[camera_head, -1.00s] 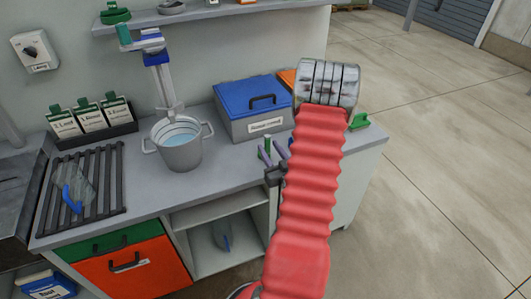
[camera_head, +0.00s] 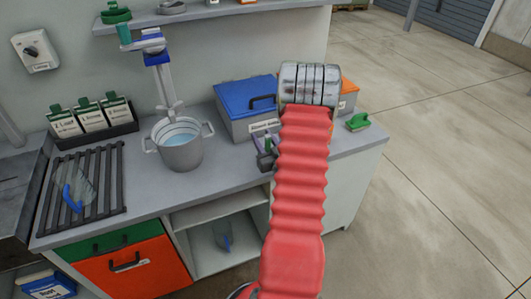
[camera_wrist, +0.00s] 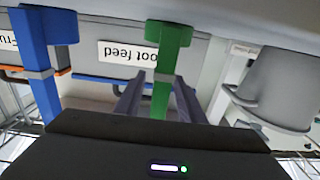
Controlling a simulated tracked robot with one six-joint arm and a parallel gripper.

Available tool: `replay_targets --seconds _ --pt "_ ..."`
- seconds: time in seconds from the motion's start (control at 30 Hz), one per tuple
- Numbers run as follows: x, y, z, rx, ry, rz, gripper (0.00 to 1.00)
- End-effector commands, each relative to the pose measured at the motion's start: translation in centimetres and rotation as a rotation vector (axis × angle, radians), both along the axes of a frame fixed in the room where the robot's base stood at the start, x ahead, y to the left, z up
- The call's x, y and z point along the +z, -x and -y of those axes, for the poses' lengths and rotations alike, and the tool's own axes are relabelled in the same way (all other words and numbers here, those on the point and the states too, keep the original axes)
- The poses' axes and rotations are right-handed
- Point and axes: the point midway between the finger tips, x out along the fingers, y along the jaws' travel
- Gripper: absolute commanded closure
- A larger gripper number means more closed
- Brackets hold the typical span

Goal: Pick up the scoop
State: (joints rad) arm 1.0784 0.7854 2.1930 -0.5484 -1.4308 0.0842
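A clear scoop with a blue handle (camera_head: 75,190) lies on the black slatted rack at the left of the counter. A similar blue-handled scoop (camera_head: 223,238) is in the open shelf below. My gripper (camera_head: 267,155) is low over the counter in front of the blue-lidded box, far right of the rack. In the wrist view its two purple-grey fingers (camera_wrist: 158,85) are apart, with a green upright piece (camera_wrist: 168,50) between them, seemingly with gaps on both sides. A blue upright piece (camera_wrist: 40,50) stands to its left. I cannot tell what these two pieces belong to.
A steel pot (camera_head: 181,153) of liquid stands under a stirrer, left of my gripper. The blue-lidded box (camera_head: 245,100) is close behind. A green-handled item (camera_head: 358,121) lies at the counter's right end. A slatted rack (camera_head: 110,180) and seed-style packets (camera_head: 90,120) are left.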

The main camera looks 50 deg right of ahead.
Motion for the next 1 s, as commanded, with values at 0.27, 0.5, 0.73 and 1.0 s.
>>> replay_targets --seconds 0.27,0.5,0.73,1.0 --pt "0.02 -0.31 0.34 -0.002 -0.001 0.001 0.64" --pt "0.03 -0.29 0.33 -0.002 -0.001 0.001 0.64" --pt "0.03 -0.29 0.33 -0.002 -0.001 0.001 0.74" --pt "0.03 -0.3 0.32 -0.001 0.0 0.0 0.93"
